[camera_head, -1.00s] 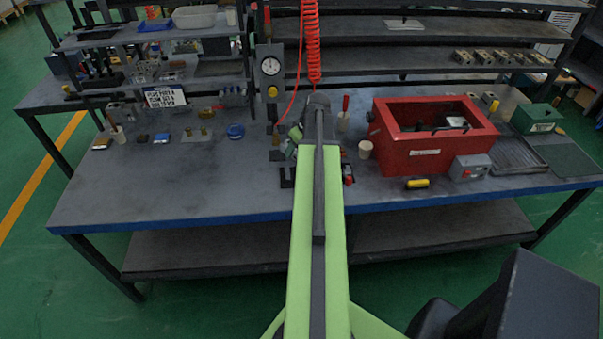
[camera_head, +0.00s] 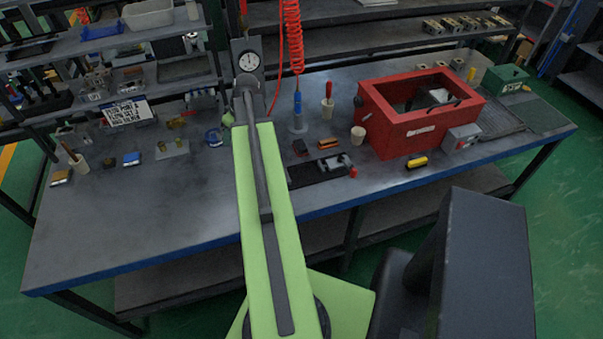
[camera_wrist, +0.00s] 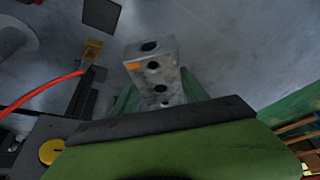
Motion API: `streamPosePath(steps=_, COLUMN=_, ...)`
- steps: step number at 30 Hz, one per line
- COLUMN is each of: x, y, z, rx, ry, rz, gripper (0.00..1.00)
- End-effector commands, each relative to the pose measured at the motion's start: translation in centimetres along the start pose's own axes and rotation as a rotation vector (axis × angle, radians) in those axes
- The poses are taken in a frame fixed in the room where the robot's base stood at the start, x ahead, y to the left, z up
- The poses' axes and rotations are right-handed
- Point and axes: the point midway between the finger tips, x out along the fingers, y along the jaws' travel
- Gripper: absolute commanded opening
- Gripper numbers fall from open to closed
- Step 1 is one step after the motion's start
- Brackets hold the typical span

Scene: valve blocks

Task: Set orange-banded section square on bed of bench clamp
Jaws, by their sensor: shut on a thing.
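The orange-banded section (camera_wrist: 155,75) is a grey metal block with several dark holes and a small orange band, seen in the wrist view. My gripper (camera_wrist: 157,93) is shut on it, with green fingers at its two sides. The block is tilted in the picture, and its lower end is hidden by my gripper. In the head view my own arm hides the gripper and the block. The bench clamp (camera_head: 310,173) lies near the bench's front edge, right of my arm, with a dark flat bed, a grey jaw and a red knob. No block shows on the bed.
A red box (camera_head: 415,125) stands to the right of the clamp, with a pale cup (camera_head: 358,136) between. A blue-handled tool (camera_head: 297,112) stands behind the clamp. A red coiled hose (camera_head: 292,40) hangs above.

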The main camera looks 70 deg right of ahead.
Motion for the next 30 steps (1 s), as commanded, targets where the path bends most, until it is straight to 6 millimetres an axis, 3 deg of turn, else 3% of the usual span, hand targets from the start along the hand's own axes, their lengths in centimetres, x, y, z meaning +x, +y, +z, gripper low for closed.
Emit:
streamPosePath(steps=4, x=-0.3, y=1.1, z=1.0, rx=0.048, ry=0.0, rz=0.021, gripper=0.0)
streamPosePath(steps=8, x=-1.0, y=3.3, z=3.6, rx=0.228, ry=-0.004, rz=0.096, gripper=0.0)
streamPosePath(steps=14, x=-2.9, y=8.4, z=10.2, rx=0.718, ry=-0.01, rz=0.298, gripper=0.0)
streamPosePath(steps=21, x=-5.9, y=14.8, z=20.1, rx=1.463, ry=-0.01, rz=0.605, gripper=0.0)
streamPosePath(steps=27, x=-8.3, y=17.9, z=27.0, rx=1.955, ry=-0.004, rz=0.812, gripper=0.0)
streamPosePath(steps=30, x=-9.0, y=18.4, z=28.9, rx=2.083, ry=-0.002, rz=0.867, gripper=0.0)
